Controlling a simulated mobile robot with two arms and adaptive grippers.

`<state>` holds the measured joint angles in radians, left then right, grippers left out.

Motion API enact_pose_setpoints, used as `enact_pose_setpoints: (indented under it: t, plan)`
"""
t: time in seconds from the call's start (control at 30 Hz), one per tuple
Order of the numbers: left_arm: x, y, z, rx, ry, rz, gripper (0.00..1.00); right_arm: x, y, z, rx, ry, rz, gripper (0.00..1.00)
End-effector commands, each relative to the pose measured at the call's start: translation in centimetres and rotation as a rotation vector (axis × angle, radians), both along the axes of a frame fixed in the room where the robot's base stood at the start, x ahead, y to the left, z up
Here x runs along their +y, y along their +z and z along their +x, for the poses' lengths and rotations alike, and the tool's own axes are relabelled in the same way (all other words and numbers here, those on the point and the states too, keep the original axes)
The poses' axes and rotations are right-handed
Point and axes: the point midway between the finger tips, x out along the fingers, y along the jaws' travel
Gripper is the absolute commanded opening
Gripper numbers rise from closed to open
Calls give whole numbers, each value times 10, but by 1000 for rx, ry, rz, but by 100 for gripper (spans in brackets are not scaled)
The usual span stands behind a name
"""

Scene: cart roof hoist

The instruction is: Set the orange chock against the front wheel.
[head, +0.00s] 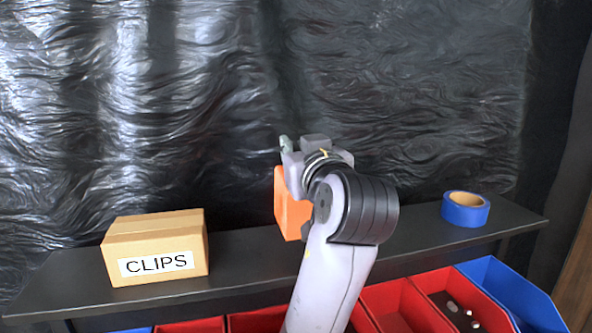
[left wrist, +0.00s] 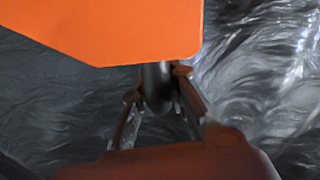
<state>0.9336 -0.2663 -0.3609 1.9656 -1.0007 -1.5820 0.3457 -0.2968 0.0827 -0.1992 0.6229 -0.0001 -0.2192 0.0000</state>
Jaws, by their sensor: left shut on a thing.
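The orange chock (head: 291,205) is in the middle of the head view, in front of the black sheeting and over the dark shelf. My left gripper (head: 290,160) is at its upper part, and my wrist hides part of it. In the left wrist view the orange chock (left wrist: 120,28) fills the top as a flat orange face. There my left gripper (left wrist: 158,85) has its fingers on either side of a dark round handle (left wrist: 157,90) under the chock, shut on it. I cannot tell whether the chock touches the shelf. No wheel shows. My right gripper is not in view.
A dark shelf (head: 240,259) crosses the view. A cardboard box marked CLIPS (head: 155,249) stands on its left, a blue tape roll (head: 466,210) on its right. Red bins (head: 400,304) and a blue bin (head: 515,292) lie below in front. Wrinkled black sheeting (head: 420,90) hangs behind.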

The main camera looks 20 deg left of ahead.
Motion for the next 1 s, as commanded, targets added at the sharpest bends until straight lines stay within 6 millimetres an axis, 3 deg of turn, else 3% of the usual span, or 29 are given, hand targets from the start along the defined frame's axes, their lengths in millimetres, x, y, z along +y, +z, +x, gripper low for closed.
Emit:
enact_pose_setpoints:
  t: [0.3, 0.6, 0.63, 0.9, 1.0]
  plan:
    - [1, -32, 0, -3, 1, 2, 0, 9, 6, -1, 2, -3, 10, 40]
    - [-1, -39, 0, -1, -2, 2, 0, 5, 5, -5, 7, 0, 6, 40]
    - [0, -42, 0, 5, -1, 2, 15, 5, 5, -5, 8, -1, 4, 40]
    - [0, -40, 0, 1, -1, 0, 33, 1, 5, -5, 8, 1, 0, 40]
    - [0, -40, 0, 1, 0, 1, 34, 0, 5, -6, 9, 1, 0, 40]
